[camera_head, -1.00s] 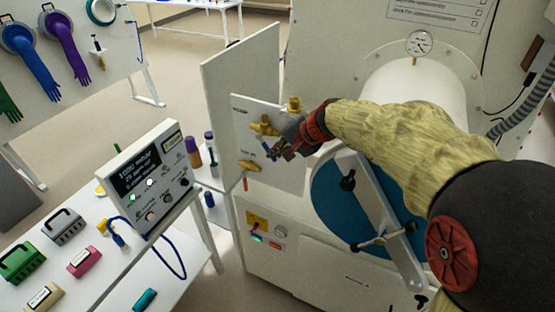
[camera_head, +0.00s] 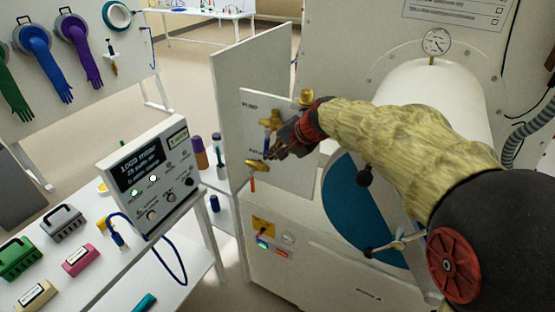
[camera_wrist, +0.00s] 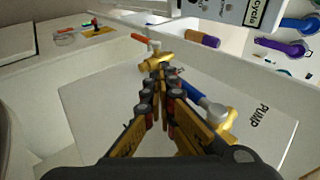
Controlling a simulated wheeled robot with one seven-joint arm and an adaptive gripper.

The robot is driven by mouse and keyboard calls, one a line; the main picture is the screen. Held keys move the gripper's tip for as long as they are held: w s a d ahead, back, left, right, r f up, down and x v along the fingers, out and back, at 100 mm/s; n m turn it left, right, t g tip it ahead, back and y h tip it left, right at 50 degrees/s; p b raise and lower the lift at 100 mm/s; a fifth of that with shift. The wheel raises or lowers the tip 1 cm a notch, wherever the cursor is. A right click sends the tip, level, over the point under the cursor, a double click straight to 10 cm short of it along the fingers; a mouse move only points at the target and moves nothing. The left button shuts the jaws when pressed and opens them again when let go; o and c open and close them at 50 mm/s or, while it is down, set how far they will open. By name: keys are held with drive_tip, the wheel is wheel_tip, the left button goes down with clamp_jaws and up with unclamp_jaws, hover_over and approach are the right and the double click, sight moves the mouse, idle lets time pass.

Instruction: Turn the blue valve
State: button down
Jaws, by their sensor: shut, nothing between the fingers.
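The blue valve has a brass body (camera_head: 270,121) and a blue lever (camera_head: 266,145) on the white panel marked PUMP. The lever points down from the body in the head view. In the wrist view its blue lever (camera_wrist: 197,93) and brass body (camera_wrist: 220,118) lie just right of my fingers. My gripper (camera_head: 273,152) is shut and empty, close beside the lever; it also shows in the wrist view (camera_wrist: 162,74). I cannot tell whether the fingers touch the lever. The lever's tip is partly hidden behind the fingers in the wrist view.
A second brass valve (camera_head: 257,166) with a red lever (camera_head: 252,184) sits below. Another brass fitting (camera_head: 306,97) is at the panel's top right. A white upright board (camera_head: 245,75) stands behind the panel. A display box (camera_head: 152,170) stands on the bench at left.

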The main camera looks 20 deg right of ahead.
drive_tip(key=t+b, duration=0.1)
drive_tip(key=b, duration=0.2)
drive_tip(key=shift+w+a+f+y, duration=0.25)
drive_tip(key=shift+w+a+y, duration=0.15)
drive_tip(key=shift+w+a+r+b, duration=0.1)
drive_tip(key=shift+r+b, duration=0.05)
drive_tip(key=shift+b, duration=0.15)
idle(0.3)
